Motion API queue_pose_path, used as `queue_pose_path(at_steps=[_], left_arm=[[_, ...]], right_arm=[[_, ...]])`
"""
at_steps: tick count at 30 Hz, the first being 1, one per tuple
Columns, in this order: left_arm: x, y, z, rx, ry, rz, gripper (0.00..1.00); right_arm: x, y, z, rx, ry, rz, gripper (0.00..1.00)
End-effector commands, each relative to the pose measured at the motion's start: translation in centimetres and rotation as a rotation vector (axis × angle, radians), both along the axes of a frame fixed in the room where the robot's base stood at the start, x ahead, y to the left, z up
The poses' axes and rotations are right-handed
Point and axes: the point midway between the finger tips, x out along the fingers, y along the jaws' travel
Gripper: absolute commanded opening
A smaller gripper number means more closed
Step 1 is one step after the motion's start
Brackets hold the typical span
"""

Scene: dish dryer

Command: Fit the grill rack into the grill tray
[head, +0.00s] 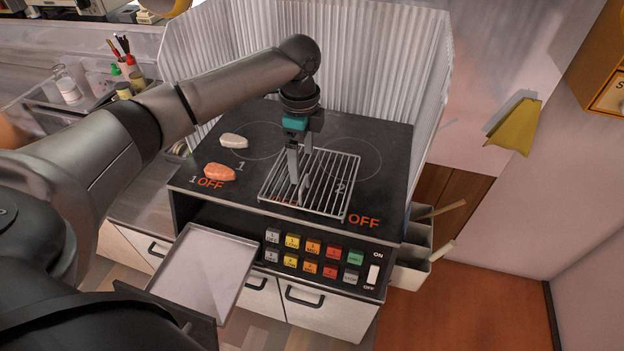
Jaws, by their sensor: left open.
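The grill rack (330,194), a grid of thin silver bars, lies on the black stove top, over its front right part. The grill tray (204,271), a shallow light-grey pan with a raised rim, sits lower and to the left, in front of the stove at the opening below its top. My left gripper (299,193) points down over the left half of the rack, its two fingers apart. Whether the fingers touch the bars cannot be told. My right gripper is not in view.
An orange piece of food (219,172) and a pale piece (233,141) lie on the stove top left of the rack. A corrugated splash guard (360,70) stands behind and beside the stove. Coloured buttons (312,246) line the front. A holder with utensils (415,262) hangs on the right side.

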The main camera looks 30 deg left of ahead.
Motion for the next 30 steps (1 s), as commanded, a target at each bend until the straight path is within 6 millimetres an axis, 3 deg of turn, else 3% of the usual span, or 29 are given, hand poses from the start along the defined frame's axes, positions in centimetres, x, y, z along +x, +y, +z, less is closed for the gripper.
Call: queue_pose_path(at_steps=[3, 11, 21, 28, 30], left_arm=[[0.0, 0.0, -2.0, 0.000, 0.000, 0.001, 1.00], [0.0, -0.1, -3.4, 0.000, -0.002, 0.000, 1.00], [0.0, -0.3, -8.0, 0.001, 0.000, 0.001, 1.00], [0.0, -0.3, -8.0, 0.002, -0.003, 0.000, 1.00], [0.0, -0.3, -8.0, 0.002, -0.003, 0.000, 0.92]], right_arm=[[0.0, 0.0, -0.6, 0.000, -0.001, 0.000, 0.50], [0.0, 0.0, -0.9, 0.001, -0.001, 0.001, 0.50], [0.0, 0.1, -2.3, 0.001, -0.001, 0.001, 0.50], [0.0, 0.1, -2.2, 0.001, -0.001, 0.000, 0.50], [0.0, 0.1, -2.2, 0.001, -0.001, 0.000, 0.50]])
